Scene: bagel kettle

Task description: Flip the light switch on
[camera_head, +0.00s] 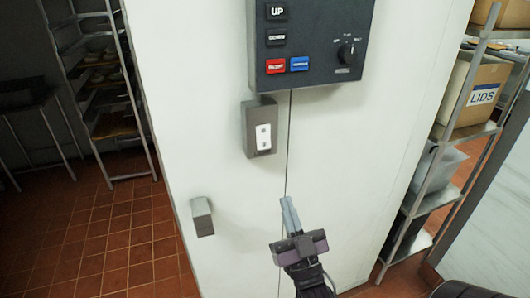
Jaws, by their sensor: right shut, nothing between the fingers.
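The light switch (263,137) is a white plate with a small toggle, set in a grey box (248,116) on the white wall, just left of a thin dark cable. Which way the toggle is set is too small to tell. My right gripper (287,203) is below and slightly right of the switch box. Its fingers are shut together, empty, and point up toward the wall, apart from the switch in the picture. My left gripper is not in view.
A dark control panel (312,42) with buttons and a knob is on the wall above the switch. A small grey box (202,217) sticks out lower left. Shelves with a LIDS carton (474,91) stand at right. A tray rack (103,75) and clear tiled floor (95,240) are at left.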

